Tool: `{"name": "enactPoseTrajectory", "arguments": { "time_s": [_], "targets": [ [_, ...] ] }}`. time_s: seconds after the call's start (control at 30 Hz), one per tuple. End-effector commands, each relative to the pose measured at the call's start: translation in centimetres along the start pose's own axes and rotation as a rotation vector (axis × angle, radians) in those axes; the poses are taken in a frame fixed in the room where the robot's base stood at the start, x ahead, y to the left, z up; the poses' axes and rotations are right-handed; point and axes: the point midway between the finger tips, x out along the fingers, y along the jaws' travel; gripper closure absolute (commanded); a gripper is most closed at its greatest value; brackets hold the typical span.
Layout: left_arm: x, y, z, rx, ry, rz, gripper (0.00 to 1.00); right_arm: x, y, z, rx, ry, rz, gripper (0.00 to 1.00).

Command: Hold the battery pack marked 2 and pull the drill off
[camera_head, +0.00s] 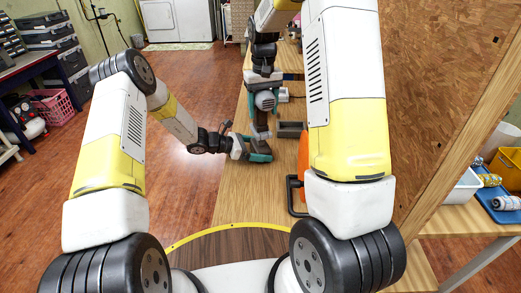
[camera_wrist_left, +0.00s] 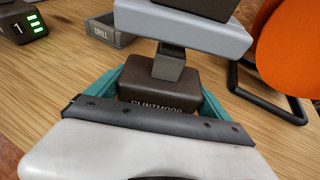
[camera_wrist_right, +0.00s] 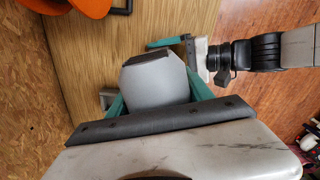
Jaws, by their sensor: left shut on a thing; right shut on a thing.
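The drill has a grey rounded body (camera_wrist_right: 155,78), held between the teal fingers of my right gripper (camera_wrist_right: 158,98). In the head view the drill (camera_head: 265,101) stands upright over the workbench. My left gripper (camera_wrist_left: 160,90) is shut on a dark brown battery pack (camera_wrist_left: 158,84) lettered CLINTMOOR; no number shows on its visible face. The drill's grey foot (camera_wrist_left: 185,32) is above the pack, with a narrow dark stem (camera_wrist_left: 168,62) visible between them. I cannot tell whether the stem is still inside the foot. My left gripper also shows low in the head view (camera_head: 260,150).
A pack marked 1 (camera_wrist_left: 17,22) with green lights lies at left in the left wrist view. A tray labelled DRILL (camera_wrist_left: 112,33) is behind. An orange disc (camera_wrist_left: 290,45) and black frame (camera_wrist_left: 270,100) stand right. The workbench (camera_head: 235,190) is clear in front.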

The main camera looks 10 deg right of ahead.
Motion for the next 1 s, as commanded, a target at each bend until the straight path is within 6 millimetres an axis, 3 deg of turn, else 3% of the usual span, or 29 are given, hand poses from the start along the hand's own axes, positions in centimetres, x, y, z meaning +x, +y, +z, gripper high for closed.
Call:
{"name": "enactPoseTrajectory", "arguments": {
  "time_s": [0.43,0.47,0.5,0.8,1.0],
  "targets": [
    [0.1,-0.1,0.0,0.000,0.000,-0.002,0.58,-1.1,0.0,-0.1,0.000,0.005,0.000,1.00],
    [0.1,-0.1,0.0,0.000,0.000,-0.002,0.07,-1.2,0.0,-0.2,-0.001,0.009,0.000,1.00],
    [0.1,-0.1,0.0,0.000,0.000,-0.002,0.00,-1.2,0.0,-0.2,-0.001,0.008,0.000,1.00],
    [-0.2,0.0,0.0,0.000,0.000,0.000,0.00,-1.1,0.0,-0.1,0.000,0.006,0.000,1.00],
    [-2.4,0.1,0.0,-0.001,0.000,0.003,0.00,-1.1,0.0,-0.1,0.000,0.005,0.000,1.00]
  ]
}}
